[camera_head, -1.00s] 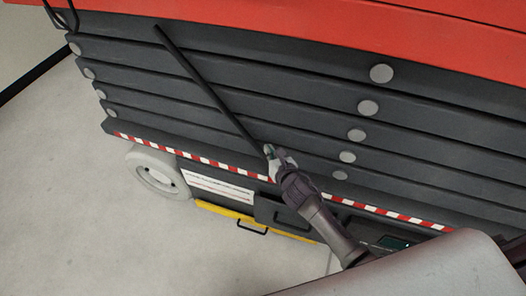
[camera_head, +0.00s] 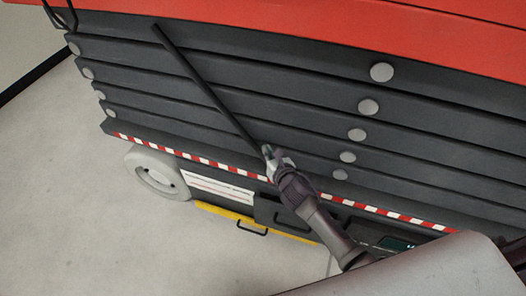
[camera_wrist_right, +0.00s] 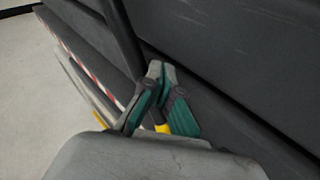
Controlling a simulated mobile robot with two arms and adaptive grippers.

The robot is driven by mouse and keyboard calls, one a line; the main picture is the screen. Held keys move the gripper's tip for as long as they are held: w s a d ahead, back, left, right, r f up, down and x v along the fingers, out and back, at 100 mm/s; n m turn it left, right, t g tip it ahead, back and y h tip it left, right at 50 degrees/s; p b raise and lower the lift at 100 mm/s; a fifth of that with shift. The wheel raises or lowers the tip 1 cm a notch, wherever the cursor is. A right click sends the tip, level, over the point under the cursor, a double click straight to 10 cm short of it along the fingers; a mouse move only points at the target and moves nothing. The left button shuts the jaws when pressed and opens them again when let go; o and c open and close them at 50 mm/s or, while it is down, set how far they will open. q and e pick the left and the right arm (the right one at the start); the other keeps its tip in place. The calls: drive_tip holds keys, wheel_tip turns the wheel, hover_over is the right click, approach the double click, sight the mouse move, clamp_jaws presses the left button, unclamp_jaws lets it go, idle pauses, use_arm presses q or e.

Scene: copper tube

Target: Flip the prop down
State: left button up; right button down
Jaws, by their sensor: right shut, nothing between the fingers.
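The prop (camera_head: 205,88) is a long thin dark bar lying at a slant across the grey folded side of the lift. Its upper end is at the upper left, and its lower end is close to my right gripper (camera_head: 268,153). In the right wrist view the prop (camera_wrist_right: 120,40) runs down from the top edge to just left of the right gripper's fingertips (camera_wrist_right: 156,75). The fingers are closed together with nothing between them. They are beside the prop; whether they touch it I cannot tell. My left gripper is not in view.
The lift has a red top (camera_head: 300,25), dark stacked side panels with round grey caps, a red and white striped edge (camera_head: 220,167), a pale wheel (camera_head: 157,173) and a yellow strip with a handle (camera_head: 250,222). Open grey floor (camera_head: 70,220) lies at the left.

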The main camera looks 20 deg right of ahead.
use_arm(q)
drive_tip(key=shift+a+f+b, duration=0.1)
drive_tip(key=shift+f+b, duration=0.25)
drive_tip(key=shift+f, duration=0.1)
use_arm(e)
drive_tip(key=shift+w+a+f, duration=0.2)
drive_tip(key=shift+a+f, duration=0.2)
drive_tip(key=shift+f, duration=0.05)
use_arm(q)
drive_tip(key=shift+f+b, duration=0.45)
use_arm(e)
drive_tip(key=shift+w+a+f, duration=0.25)
drive_tip(key=shift+w+a, duration=0.05)
drive_tip(key=shift+a, duration=0.05)
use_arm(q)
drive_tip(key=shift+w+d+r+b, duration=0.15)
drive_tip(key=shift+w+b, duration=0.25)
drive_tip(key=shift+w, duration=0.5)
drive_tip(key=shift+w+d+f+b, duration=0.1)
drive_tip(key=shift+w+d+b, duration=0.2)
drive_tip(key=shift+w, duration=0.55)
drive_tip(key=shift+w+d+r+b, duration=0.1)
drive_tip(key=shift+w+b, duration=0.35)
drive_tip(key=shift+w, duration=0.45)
use_arm(e)
drive_tip(key=shift+w+a+f, duration=0.7)
drive_tip(key=shift+a+f, duration=0.2)
idle(0.9)
